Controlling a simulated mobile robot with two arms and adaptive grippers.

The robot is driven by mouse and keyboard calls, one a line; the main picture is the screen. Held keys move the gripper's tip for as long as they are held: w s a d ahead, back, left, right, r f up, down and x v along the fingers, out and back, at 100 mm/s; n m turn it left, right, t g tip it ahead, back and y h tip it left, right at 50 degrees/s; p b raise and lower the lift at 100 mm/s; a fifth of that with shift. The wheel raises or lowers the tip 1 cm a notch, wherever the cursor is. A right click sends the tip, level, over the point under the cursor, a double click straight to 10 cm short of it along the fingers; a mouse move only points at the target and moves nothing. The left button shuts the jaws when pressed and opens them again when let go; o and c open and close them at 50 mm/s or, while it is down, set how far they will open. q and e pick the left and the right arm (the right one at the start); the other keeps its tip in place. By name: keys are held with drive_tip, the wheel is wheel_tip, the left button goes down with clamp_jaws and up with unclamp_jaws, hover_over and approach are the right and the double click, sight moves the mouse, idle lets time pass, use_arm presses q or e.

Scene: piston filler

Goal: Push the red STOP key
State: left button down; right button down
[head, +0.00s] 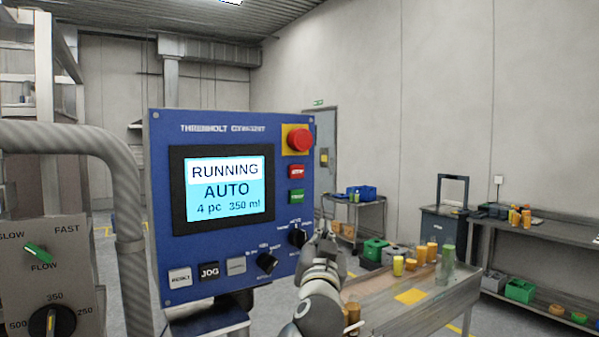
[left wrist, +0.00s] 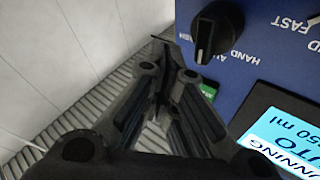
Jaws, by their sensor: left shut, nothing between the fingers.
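A bit of the green key (left wrist: 208,92) shows there; the red key cannot be made out.
The panel screen (head: 225,187) reads RUNNING, AUTO, 4 pc 350 ml. Black knobs (head: 297,237) and lower keys (head: 209,272) sit near the gripper. A grey pipe (head: 120,180) stands left. A table (head: 430,297) with bottles is at right.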

sight(297, 172)
use_arm(q)
drive_tip(key=s+d+r+t, duration=0.1)
drive_tip(key=s+r, duration=0.2)
drive_tip(key=r, duration=0.3)
drive_tip(key=s+d+r+t, duration=0.1)
drive_tip(key=s+r, duration=0.2)
drive_tip(key=r, duration=0.4)
drive_tip(key=shift+s+r+n+t, duration=0.3)
drive_tip(key=shift+s+n+t, duration=0.1)
drive_tip(key=shift+w+a+p, duration=0.3)
drive_tip(key=shift+w+a, duration=0.55)
drive_tip(key=shift+w, duration=0.35)
drive_tip(key=shift+w+a+p, duration=0.3)
drive_tip(key=shift+w+a, duration=0.5)
drive_tip(key=shift+w, duration=0.4)
drive_tip(key=shift+w+a+p, duration=0.3)
drive_tip(key=shift+w+a, duration=0.55)
drive_tip(key=shift+w, duration=0.35)
drive_tip(key=shift+w+a, duration=0.3)
drive_tip(key=shift+w, duration=0.05)
